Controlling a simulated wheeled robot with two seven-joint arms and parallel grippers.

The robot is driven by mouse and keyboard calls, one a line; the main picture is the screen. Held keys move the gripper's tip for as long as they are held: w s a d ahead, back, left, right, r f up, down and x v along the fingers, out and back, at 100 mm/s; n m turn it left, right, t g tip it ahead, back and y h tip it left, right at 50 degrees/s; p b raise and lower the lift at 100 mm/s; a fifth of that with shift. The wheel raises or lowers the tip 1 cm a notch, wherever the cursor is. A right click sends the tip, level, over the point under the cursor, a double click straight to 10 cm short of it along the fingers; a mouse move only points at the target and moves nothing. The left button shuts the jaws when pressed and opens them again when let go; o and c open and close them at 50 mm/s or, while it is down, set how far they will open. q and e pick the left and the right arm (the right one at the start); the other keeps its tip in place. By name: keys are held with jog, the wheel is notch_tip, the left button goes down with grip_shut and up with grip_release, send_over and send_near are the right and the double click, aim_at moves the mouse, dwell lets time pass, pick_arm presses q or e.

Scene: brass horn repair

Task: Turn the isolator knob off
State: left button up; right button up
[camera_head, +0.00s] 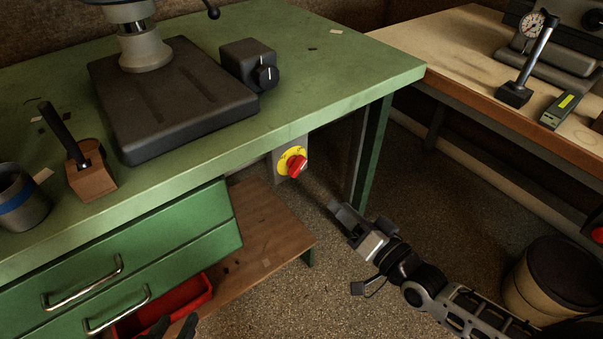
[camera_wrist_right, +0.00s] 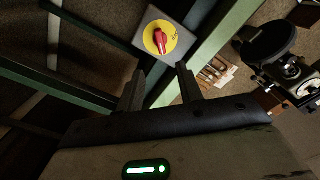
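The isolator knob (camera_head: 297,166) is red on a round yellow plate (camera_head: 284,162), fixed to a grey box under the green bench's edge. In the right wrist view the knob (camera_wrist_right: 161,42) shows face on, its handle running roughly up and down the picture. My right gripper (camera_head: 342,211) is below and right of the knob in the head view, apart from it. Its two fingers (camera_wrist_right: 160,70) are open and empty, with the knob beyond the tips. My left gripper (camera_head: 175,323) shows only as dark fingertips at the bottom edge, spread apart with nothing seen between them.
The green bench (camera_head: 335,75) overhangs the knob, with a bench leg (camera_head: 373,155) to its right. A wooden shelf (camera_head: 262,225) lies below, and drawers (camera_head: 130,270) with handles stand left. A bin (camera_head: 555,280) stands at right. The floor around my right gripper looks clear.

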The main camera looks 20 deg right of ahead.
aim_at(300, 170)
jog(key=b+x, duration=0.1)
jog(key=x, duration=1.3)
grip_shut()
